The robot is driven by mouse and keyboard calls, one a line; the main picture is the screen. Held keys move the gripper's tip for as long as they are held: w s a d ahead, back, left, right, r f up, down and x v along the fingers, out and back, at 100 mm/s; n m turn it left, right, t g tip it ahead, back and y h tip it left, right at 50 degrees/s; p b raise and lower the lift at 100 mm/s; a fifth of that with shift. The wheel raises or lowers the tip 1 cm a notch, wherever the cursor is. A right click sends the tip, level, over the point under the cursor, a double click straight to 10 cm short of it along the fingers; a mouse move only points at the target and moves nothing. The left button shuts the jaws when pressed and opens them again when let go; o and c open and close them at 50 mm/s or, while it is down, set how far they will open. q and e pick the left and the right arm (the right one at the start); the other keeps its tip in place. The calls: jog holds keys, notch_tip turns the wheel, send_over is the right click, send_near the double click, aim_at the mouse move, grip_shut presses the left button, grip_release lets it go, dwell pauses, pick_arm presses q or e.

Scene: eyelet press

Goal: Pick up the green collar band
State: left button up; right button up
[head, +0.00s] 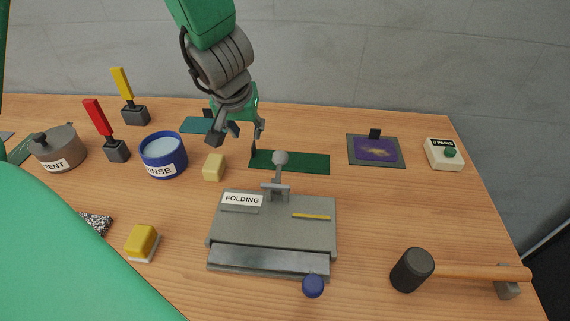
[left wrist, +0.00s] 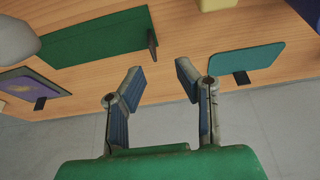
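A flat dark green strip (head: 300,161) lies on the table behind the grey folding press; it looks like the green collar band, though I cannot be sure. It also shows in the left wrist view (left wrist: 95,38), with a small dark upright tab at one end. A teal flat piece (head: 196,125) lies farther back on the left, and it shows in the left wrist view (left wrist: 245,62) with a black tab. My left gripper (head: 238,136) is open and empty above the table, near the strip's left end. Its spread fingers show in the left wrist view (left wrist: 160,82). My right gripper is not in view.
The folding press (head: 270,230) with its upright ball-topped lever stands in front of the strip. A yellow block (head: 214,167), a blue rinse tub (head: 163,154) and a cement pot (head: 58,148) stand left. A purple panel (head: 376,151) and mallet (head: 412,270) are right.

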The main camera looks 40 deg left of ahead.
aim_at(253, 146)
pick_arm(q)
jog(key=shift+w+d+f, duration=0.1)
jog(key=shift+w+f, duration=0.05)
jog(key=shift+f, duration=0.3)
jog(key=shift+d+f+b, duration=0.15)
jog(key=shift+d+b, duration=0.15)
jog(key=shift+d, duration=0.05)
jog(key=b+x, duration=0.3)
jog(key=x, duration=0.1)
jog(key=shift+d+f, duration=0.1)
jog(key=shift+f, duration=0.25)
jog(key=shift+a+f+b, duration=0.25)
jog(key=shift+b, duration=0.05)
jog(key=shift+a+r, duration=0.1)
jog(key=shift+a, duration=0.1)
jog(key=shift+d+r, duration=0.1)
jog(key=shift+d, duration=0.15)
grip_shut()
jog(key=shift+d, duration=0.3)
jog(key=shift+r, duration=0.1)
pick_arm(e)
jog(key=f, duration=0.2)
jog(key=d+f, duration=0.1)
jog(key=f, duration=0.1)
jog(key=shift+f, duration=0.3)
